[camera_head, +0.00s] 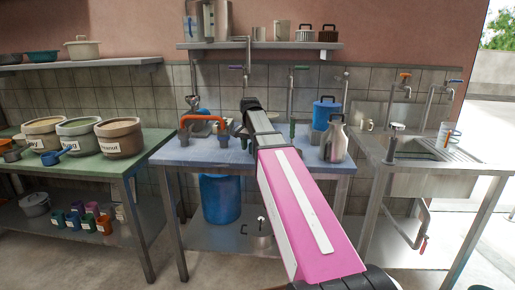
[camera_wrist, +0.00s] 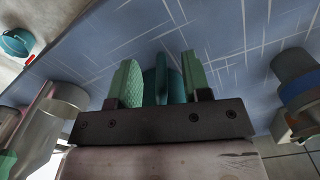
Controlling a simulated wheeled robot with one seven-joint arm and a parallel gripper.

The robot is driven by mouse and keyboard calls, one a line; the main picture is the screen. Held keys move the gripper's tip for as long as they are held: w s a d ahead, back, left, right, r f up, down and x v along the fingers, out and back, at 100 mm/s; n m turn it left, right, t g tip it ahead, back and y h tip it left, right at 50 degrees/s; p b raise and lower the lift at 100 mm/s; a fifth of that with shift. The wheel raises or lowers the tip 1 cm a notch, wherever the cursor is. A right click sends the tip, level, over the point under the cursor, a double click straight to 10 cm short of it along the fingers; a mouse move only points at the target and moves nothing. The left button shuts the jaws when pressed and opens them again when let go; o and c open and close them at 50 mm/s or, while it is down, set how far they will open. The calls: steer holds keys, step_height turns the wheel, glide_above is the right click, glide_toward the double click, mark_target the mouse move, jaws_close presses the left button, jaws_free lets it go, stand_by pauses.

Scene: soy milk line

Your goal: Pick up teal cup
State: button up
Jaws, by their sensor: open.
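In the wrist view, a teal piece that looks like the teal cup (camera_wrist: 161,82) stands between the two pale green fingers of my gripper (camera_wrist: 162,72). Only part of it shows, and the dark gripper body hides its lower part. The fingers are apart, with one on each side of it. I cannot tell whether either finger touches it. In the head view my pink and grey arm reaches over the blue-topped table (camera_head: 185,152), and I cannot make out the cup or the fingers there.
On the table, a metal bottle (camera_head: 335,142) and a blue container (camera_head: 325,112) stand right of my arm. An orange-handled item (camera_head: 222,124) is at its left. Taps and a shelf (camera_head: 262,45) are behind. A sink (camera_head: 415,150) is at the right, and labelled pots (camera_head: 118,137) at the left.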

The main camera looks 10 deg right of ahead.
steer(key=shift+f, duration=0.6)
jaws_close()
steer(key=shift+r, duration=0.1)
steer(key=shift+r, duration=0.5)
steer(key=r, duration=0.3)
steer(key=shift+a+r, duration=0.25)
steer(key=s+a+r, duration=0.3)
steer(key=a+r, duration=0.3)
steer(key=a, duration=0.4)
steer(key=shift+a+r, duration=0.2)
steer(key=shift+a, duration=0.2)
